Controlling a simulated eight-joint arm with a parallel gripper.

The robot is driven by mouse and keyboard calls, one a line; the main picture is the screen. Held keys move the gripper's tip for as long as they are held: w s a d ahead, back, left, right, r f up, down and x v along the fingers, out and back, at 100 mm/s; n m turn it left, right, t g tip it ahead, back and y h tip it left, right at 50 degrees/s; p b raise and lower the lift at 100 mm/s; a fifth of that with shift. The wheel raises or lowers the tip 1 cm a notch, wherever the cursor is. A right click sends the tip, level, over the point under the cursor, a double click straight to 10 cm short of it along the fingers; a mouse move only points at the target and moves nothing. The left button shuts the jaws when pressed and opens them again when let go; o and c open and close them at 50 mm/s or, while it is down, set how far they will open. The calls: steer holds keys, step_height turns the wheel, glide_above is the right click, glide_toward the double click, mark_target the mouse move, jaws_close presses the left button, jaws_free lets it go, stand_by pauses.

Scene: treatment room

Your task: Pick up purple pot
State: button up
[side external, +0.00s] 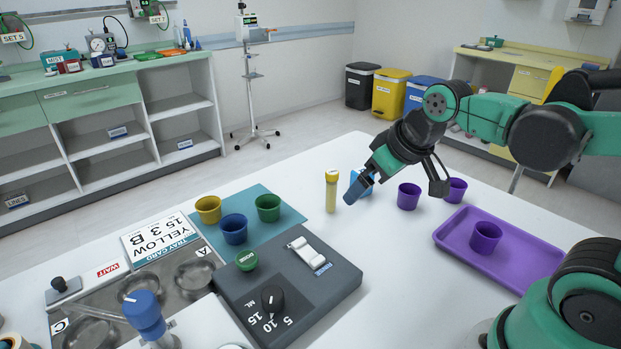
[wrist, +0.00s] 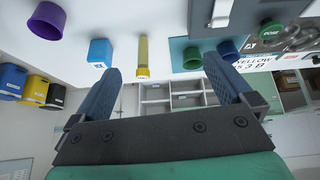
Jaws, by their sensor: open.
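Three purple pots are in the side external view. One pot (side external: 409,196) stands on the white table right of my gripper, another (side external: 456,190) stands farther right, and the third (side external: 485,237) stands on the purple tray (side external: 452,241). My gripper (side external: 356,187) is above the table, tilted down and left, close to a yellow-capped tube and a blue object partly hidden behind it. In the wrist view my gripper (wrist: 163,65) is open, with nothing between its two blue fingers.
A yellow-capped tube (side external: 331,190) stands upright beside my gripper. Yellow (side external: 208,208), blue (side external: 234,229) and green (side external: 268,207) pots stand on or by a teal mat. A grey dosing box (side external: 330,287) with a knob is in front.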

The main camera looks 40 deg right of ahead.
steer(key=w+d+f+g, duration=0.2)
steer(key=w+d, duration=0.1)
steer(key=d, duration=0.6)
steer(key=n+g, duration=0.2)
steer(key=g, duration=0.1)
glide_above(410, 190)
steer(key=s+a, duration=0.1)
steer(key=a, duration=0.1)
steer(key=shift+y, duration=0.4)
steer(key=f, duration=0.5)
steer(key=shift+s, duration=0.2)
steer(key=shift+d+f, duration=0.15)
steer(key=shift+f, duration=0.25)
steer(key=shift+w+f, duration=0.15)
steer(key=shift+f, duration=1.15)
steer(key=shift+w+f, duration=0.15)
steer(key=shift+f, duration=1.1)
steer(key=c, duration=1.3)
steer(key=shift+r, duration=0.1)
